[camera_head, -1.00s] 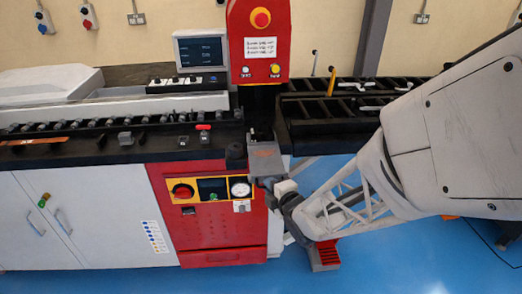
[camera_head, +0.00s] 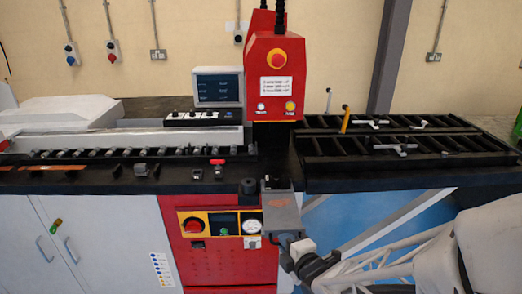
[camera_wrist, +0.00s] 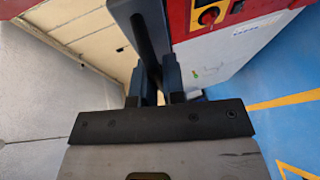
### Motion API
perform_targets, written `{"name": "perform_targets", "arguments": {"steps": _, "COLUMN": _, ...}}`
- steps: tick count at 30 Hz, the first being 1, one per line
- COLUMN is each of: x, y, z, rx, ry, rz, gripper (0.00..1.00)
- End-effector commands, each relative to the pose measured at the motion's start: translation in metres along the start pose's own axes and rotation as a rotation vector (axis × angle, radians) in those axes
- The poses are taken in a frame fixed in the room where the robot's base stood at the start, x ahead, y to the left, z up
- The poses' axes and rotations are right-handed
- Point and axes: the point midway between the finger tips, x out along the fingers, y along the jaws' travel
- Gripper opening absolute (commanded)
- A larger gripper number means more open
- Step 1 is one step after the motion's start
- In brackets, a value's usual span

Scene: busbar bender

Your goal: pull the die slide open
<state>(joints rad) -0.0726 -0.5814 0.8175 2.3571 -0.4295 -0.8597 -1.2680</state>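The die slide (camera_head: 282,212) is a grey block with an orange mark. It juts out from the machine's front edge beside the red panel. My gripper (camera_head: 292,242) is at its front end in the head view, where it hides the slide's handle. In the wrist view a dark bar (camera_wrist: 152,40), seemingly the handle, runs between the two fingers of my gripper (camera_wrist: 156,82). The fingers sit close on both sides of the bar and look shut on it. The exact contact is hidden by the fingers.
The red control panel (camera_head: 215,262) with knob and gauge is just left of the slide. A red press head (camera_head: 276,80) stands above and behind. A black roller rack (camera_head: 400,148) is at right.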

Motion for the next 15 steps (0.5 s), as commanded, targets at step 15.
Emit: {"name": "perform_targets", "arguments": {"steps": 15, "x": -0.0029, "y": 0.0003, "z": 0.0003, "rx": 0.0, "ry": 0.0, "rz": 0.0, "gripper": 0.19}}
